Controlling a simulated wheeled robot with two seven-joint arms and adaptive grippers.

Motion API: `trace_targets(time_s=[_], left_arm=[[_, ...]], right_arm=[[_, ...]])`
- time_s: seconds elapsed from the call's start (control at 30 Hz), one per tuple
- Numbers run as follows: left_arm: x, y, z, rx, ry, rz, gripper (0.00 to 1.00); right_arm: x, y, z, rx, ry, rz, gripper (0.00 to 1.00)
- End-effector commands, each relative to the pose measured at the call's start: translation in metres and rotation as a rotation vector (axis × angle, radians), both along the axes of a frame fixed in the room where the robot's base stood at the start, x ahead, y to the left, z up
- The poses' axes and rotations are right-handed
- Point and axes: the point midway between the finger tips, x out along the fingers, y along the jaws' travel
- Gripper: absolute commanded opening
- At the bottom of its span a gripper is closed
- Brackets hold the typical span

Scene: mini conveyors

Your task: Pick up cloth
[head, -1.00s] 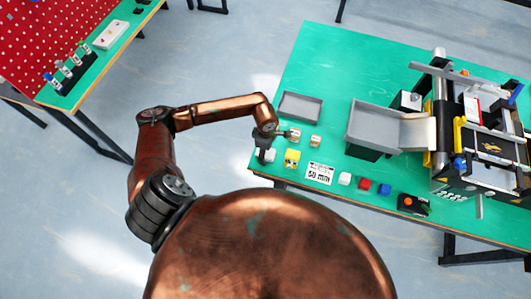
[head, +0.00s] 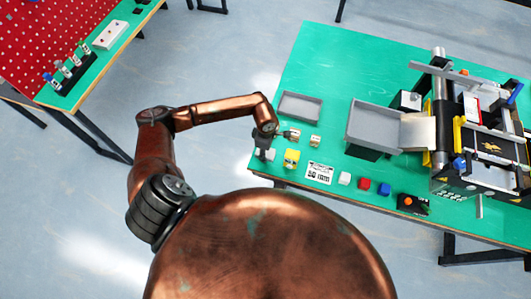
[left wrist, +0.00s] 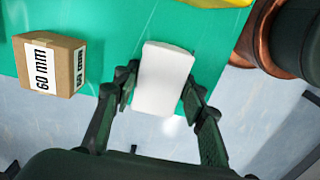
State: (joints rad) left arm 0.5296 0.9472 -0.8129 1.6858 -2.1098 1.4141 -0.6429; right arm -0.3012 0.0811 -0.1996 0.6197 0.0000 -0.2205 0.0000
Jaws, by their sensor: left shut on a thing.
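A white folded cloth (left wrist: 166,78) with rounded edges shows in the left wrist view, between the two dark fingers of my left gripper (left wrist: 158,88). The fingers are shut on its sides, near the edge of the green table. In the head view a small pale patch of the cloth (head: 270,155) shows beside my left gripper (head: 262,154) at the table's front left corner. Whether the cloth touches the table is hard to tell. My right gripper is in neither view.
A brown box marked 60 mm (left wrist: 50,64) stands left of the fingers in the wrist view. A grey tray (head: 300,105) and conveyor machinery (head: 470,150) lie farther back and right.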

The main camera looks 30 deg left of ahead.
Motion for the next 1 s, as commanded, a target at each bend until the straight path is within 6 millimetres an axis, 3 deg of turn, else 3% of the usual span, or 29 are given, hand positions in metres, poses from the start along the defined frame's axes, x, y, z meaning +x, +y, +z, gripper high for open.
trace_targets(time_s=[0.27, 0.43, 0.77, 1.0], left_arm=[[0.001, 0.000, 0.010, 0.000, -0.002, -0.001, 0.15], [0.001, 0.000, 0.036, 0.000, -0.002, -0.001, 0.15], [-0.022, -0.047, 0.098, -0.001, -0.002, -0.004, 0.15], [-0.044, -0.088, 0.114, -0.002, 0.000, -0.005, 0.15]], right_arm=[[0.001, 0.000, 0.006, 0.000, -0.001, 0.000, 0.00], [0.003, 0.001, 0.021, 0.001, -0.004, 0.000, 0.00], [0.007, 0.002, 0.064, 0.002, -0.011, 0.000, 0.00], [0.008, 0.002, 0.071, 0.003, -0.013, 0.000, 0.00]])
